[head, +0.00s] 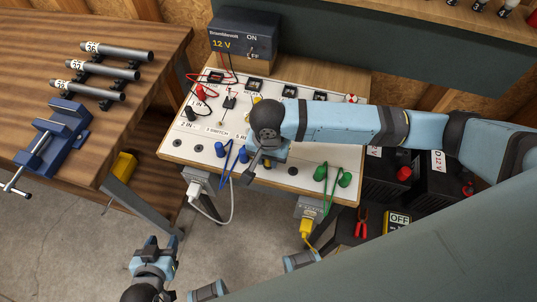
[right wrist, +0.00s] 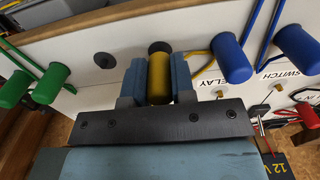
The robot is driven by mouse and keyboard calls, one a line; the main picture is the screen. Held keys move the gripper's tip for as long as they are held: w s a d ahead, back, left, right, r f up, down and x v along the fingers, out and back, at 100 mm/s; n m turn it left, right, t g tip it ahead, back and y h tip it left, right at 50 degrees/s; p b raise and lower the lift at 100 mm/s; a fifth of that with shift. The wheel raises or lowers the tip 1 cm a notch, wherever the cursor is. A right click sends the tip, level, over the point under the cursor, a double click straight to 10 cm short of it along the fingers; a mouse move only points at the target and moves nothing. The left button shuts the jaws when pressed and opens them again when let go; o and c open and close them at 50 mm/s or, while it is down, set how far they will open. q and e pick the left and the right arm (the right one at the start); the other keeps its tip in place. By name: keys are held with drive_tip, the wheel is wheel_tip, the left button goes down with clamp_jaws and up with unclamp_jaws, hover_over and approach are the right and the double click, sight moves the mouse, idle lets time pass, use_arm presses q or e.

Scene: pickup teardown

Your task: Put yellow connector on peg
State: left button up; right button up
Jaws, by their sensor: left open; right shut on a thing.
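My right gripper (right wrist: 157,80) is shut on the yellow connector (right wrist: 159,72), which sits between its two blue-grey fingers in the right wrist view. A dark round end shows just beyond the connector; I cannot tell whether they touch. A bare dark peg (right wrist: 105,60) shows on the white panel to the left. A dark peg (head: 292,171) shows near the panel's front edge. My left gripper (head: 151,242) is open and empty, low over the floor.
Blue connectors (right wrist: 231,58) with wires are right of the held one, green connectors (right wrist: 47,85) left. A yellow wire (right wrist: 206,70) runs close by. The 12 V supply (head: 243,34) stands behind the panel. A wooden bench (head: 120,150) with a blue vise (head: 58,135) is left.

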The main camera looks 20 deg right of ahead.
drive_tip(key=shift+f, duration=0.6)
drive_tip(key=o, duration=1)
wheel_tip(320, 180, up, 14)
drive_tip(key=shift+f+p, duration=0.1)
drive_tip(key=shift+p, duration=0.4)
